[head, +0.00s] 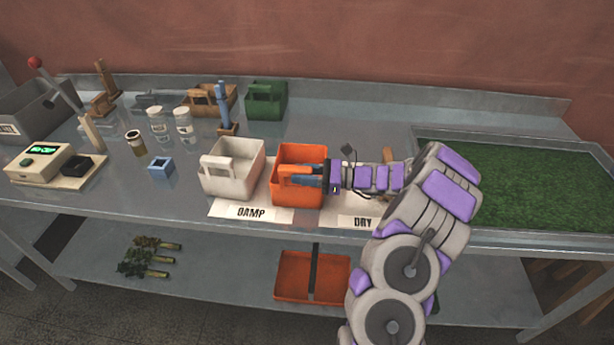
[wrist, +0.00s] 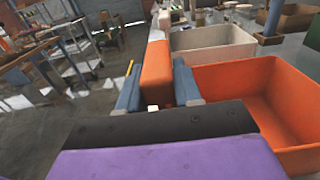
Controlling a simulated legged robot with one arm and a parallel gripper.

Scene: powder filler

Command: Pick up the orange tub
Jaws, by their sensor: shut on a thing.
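The orange tub (head: 300,158) is an open box with a handle on its front side. It stands on the metal bench, right of a white tub (head: 232,163). My gripper (head: 300,177) reaches it from the right and is shut on its orange handle. In the wrist view the handle (wrist: 156,72) sits between the two blue-grey fingers, and the open tub (wrist: 262,95) lies to the right. The inside that shows looks empty. Whether its base touches the bench is hard to tell.
A "DAMP" label (head: 251,212) and a "DRY" label (head: 363,222) lie along the front edge. A green tub (head: 266,99) and a brown tub (head: 210,99) stand behind. A green grass-like tray (head: 520,185) fills the right. Jars (head: 159,124) stand left, and an orange tray (head: 312,277) sits below.

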